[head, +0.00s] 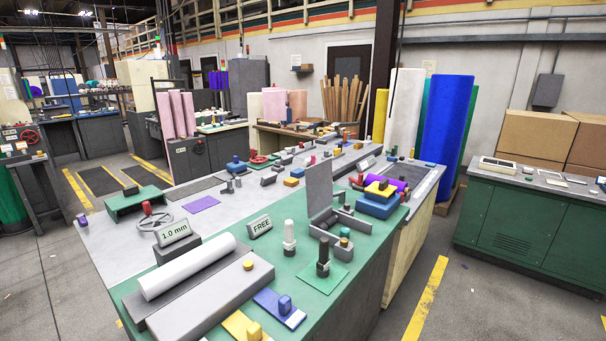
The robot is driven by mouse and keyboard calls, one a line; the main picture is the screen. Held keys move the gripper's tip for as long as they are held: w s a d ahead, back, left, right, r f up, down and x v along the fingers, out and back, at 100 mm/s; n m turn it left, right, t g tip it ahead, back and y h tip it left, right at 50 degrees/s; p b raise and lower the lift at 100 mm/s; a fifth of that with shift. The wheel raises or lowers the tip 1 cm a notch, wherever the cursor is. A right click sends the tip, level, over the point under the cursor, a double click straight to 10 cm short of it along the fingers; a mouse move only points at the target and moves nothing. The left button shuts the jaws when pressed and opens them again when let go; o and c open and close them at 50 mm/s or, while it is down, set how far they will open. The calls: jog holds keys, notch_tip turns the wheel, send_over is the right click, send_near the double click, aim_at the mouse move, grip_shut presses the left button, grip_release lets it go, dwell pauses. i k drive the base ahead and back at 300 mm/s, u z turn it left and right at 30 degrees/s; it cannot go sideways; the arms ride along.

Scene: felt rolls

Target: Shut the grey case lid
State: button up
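The grey case (358,229) sits on the green top of the near bench, right of the middle of the head view. Its lid (319,188) is a flat grey panel standing up almost vertically at the case's left back side, so the case is open. Small dark and grey pieces show at the case, but I cannot tell which lie inside it. My gripper is not in view.
A white bottle-like post (289,238) stands just left of the case. A dark post (323,257) stands on a green square in front. Blue and yellow blocks (377,205) are stacked behind right. A white roll (187,267) lies at the front left, near the FREE sign (260,226).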

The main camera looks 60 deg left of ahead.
aim_at(319, 181)
jog(key=i, duration=2.3)
jog(key=u, duration=3.95)
jog(key=i, duration=1.65)
